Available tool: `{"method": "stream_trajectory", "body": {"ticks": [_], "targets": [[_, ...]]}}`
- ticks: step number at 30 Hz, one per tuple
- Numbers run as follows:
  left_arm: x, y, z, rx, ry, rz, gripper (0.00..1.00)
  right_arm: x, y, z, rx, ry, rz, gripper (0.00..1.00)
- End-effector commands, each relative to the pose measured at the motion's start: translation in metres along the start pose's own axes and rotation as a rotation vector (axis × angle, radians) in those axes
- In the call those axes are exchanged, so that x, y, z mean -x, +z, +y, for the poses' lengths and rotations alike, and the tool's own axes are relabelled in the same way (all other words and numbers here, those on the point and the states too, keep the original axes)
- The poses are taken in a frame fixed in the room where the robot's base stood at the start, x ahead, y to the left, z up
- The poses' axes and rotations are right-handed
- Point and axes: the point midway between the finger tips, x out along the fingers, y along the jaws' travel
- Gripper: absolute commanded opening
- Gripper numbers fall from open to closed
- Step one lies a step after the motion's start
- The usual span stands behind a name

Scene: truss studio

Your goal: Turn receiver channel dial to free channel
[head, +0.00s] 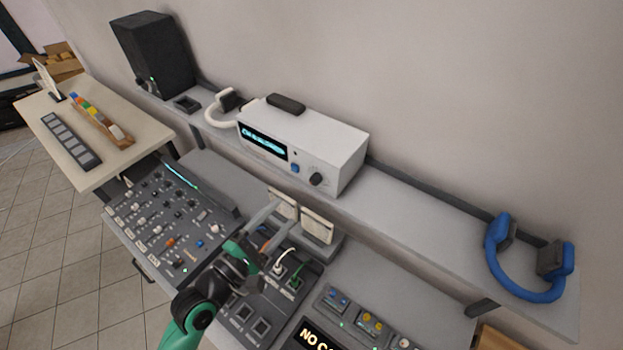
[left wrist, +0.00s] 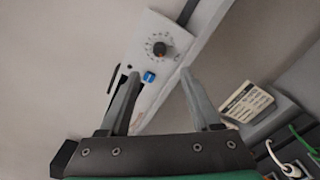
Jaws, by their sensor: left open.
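The receiver (head: 300,143) is a white box with a lit blue display (head: 263,142) on the grey shelf. Its dark round channel dial (head: 317,179) is at the right of the front face, beside a blue knob (head: 295,168). In the left wrist view the dial (left wrist: 159,49) has an orange mark and a ring of small printed marks. My left gripper (head: 272,212) is open and empty, below and in front of the receiver. In the left wrist view the fingers (left wrist: 158,90) stand apart, with the dial beyond their tips. My right gripper is out of view.
Blue headphones (head: 530,268) lie at the shelf's right end, and white headphones (head: 222,108) are left of the receiver. A black speaker (head: 153,53) stands at the far left. Below are a mixer (head: 170,215) and a panel with plugged white and green cables (head: 297,272).

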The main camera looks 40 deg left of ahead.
Motion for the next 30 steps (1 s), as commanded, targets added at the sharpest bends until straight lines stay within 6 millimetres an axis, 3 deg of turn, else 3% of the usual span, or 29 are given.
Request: {"method": "stream_trajectory", "body": {"ticks": [15, 20, 27, 30], "targets": [[-0.099, 0.002, 0.001, -0.001, 0.001, -0.003, 0.64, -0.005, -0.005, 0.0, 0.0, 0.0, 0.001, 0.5], [-0.111, 0.002, 0.001, -0.001, 0.001, -0.003, 0.64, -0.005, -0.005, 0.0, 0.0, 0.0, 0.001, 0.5], [-0.112, 0.002, 0.001, -0.001, 0.001, -0.003, 0.64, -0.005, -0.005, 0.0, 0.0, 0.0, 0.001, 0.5], [-0.112, 0.002, 0.001, -0.001, 0.001, -0.003, 0.46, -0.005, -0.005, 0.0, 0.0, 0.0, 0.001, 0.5]]}}
